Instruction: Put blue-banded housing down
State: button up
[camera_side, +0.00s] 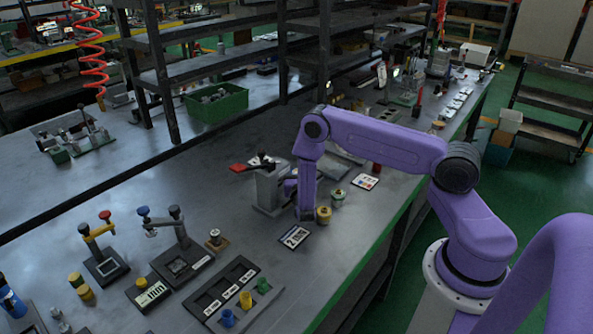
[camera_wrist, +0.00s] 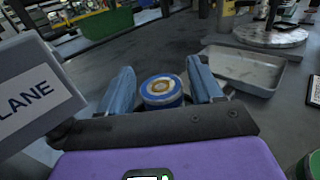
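The blue-banded housing (camera_wrist: 161,94) is a short round piece with a blue band and a gold centre on top. In the wrist view it stands upright between the two blue-grey fingers of my gripper (camera_wrist: 162,84). The fingers are close on both sides of it, but I cannot tell whether they touch it. Its base is hidden behind the dark gripper mount. In the side view my gripper (camera_side: 291,184) is low over the bench beside a grey block fixture (camera_side: 267,188), and the housing cannot be made out there.
A grey block marked "LANE" (camera_wrist: 36,88) is close on the left in the wrist view. A shallow grey tray (camera_wrist: 243,69) lies to the right. Gold-topped pieces (camera_side: 323,215) and a printed card (camera_side: 294,237) are near my arm. Bare bench lies beyond the fingers.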

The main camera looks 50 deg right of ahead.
jog(key=shift+o, duration=0.2)
jog(key=v, duration=1.7)
jog(key=shift+s+a+r+m, duration=0.2)
jog(key=shift+s+r+m, duration=0.1)
jog(key=shift+r, duration=0.3)
jog(key=s+a+r+m+g, duration=0.2)
jog(key=s+r+m+g, duration=0.65)
jog(key=r, duration=0.25)
jog(key=s+a+r+m+g+y, duration=0.2)
jog(key=s+a+r+y, duration=0.2)
jog(key=s+y, duration=0.2)
jog(key=s+a+r+m+g+y, duration=0.2)
jog(key=s+y, duration=0.5)
jog(key=s, duration=0.4)
jog(key=a+r+m, duration=0.1)
jog(key=a+r, duration=0.1)
jog(key=a, duration=0.1)
jog(key=shift+d, duration=0.1)
